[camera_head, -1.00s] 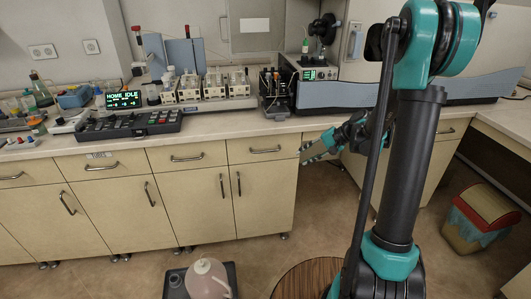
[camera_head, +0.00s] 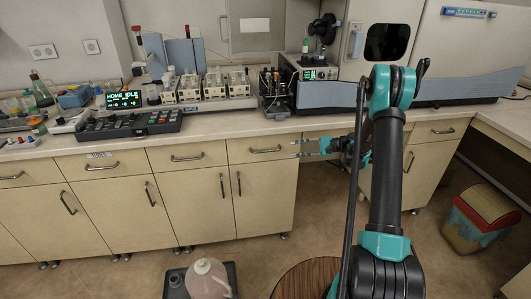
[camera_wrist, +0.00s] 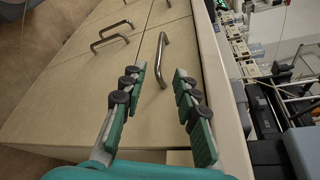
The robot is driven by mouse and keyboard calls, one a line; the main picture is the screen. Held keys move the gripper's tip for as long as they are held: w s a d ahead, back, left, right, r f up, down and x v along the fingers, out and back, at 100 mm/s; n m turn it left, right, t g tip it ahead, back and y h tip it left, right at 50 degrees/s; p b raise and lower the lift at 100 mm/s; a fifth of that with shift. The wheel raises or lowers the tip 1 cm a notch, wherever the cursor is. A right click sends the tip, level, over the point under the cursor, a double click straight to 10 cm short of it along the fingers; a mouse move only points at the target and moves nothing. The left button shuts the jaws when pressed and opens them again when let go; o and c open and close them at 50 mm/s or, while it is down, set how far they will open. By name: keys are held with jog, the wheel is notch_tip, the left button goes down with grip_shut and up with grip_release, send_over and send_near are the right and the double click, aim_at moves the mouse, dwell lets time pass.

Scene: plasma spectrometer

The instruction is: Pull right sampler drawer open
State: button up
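The right sampler drawer (camera_head: 240,147) is a pale wooden front under the counter, shut flush with the cabinet. Its metal bar handle (camera_head: 265,151) also shows in the wrist view (camera_wrist: 162,58), just ahead of and between the fingertips. My gripper (camera_head: 298,148) is to the right of the handle in the head view, with its two fingers level and apart. In the wrist view my gripper (camera_wrist: 159,82) is open and empty. The fingers look short of the handle; the exact gap is hard to tell.
The counter edge (camera_wrist: 215,70) runs close beside the right finger in the wrist view. Door handles (camera_head: 230,184) are below the drawer. Instruments (camera_head: 213,84) crowd the counter. A jug (camera_head: 207,279) on a tray and a round wooden top (camera_head: 308,279) are low in front.

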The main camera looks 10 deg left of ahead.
aim_at(269, 151)
jog(key=x, duration=1.4)
jog(key=shift+a+f, duration=0.15)
jog(key=shift+a, duration=0.2)
grip_shut()
